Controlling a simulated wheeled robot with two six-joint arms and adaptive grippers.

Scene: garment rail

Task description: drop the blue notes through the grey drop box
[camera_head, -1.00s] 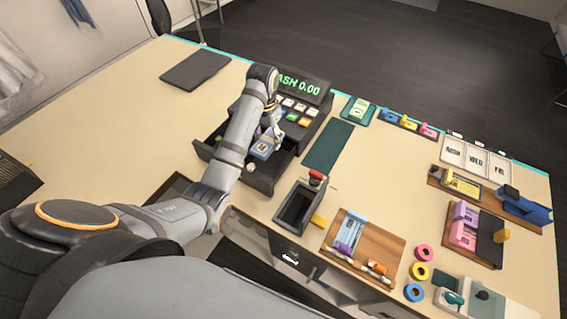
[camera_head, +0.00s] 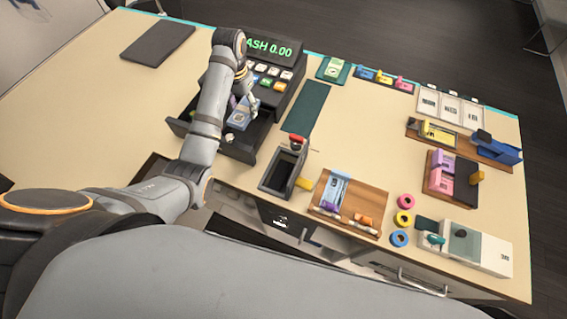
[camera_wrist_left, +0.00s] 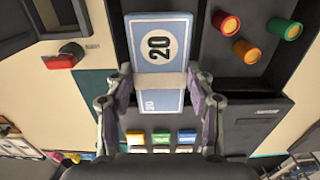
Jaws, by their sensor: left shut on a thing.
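A bundle of blue notes marked 20 (camera_head: 238,117), with a pale band, is at the open drawer of the cash register. It shows large in the left wrist view (camera_wrist_left: 160,22). My left gripper (camera_wrist_left: 161,90) is shut on it, one finger on each side near the band. In the head view my left gripper (camera_head: 240,104) is over the drawer, partly hidden by its own arm. Whether the bundle is clear of the drawer floor, I cannot tell. The grey drop box (camera_head: 269,186), dark and open-topped with a red knob, stands right of the drawer. My right gripper is not in view.
The cash register (camera_head: 283,57) stands behind the drawer (camera_head: 245,152). A dark green mat (camera_head: 306,107) lies behind the drop box. A wooden tray (camera_head: 372,206) with blue strips is to its right, followed by coloured rolls (camera_head: 403,218). The counter's left side (camera_head: 90,120) is mostly bare.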

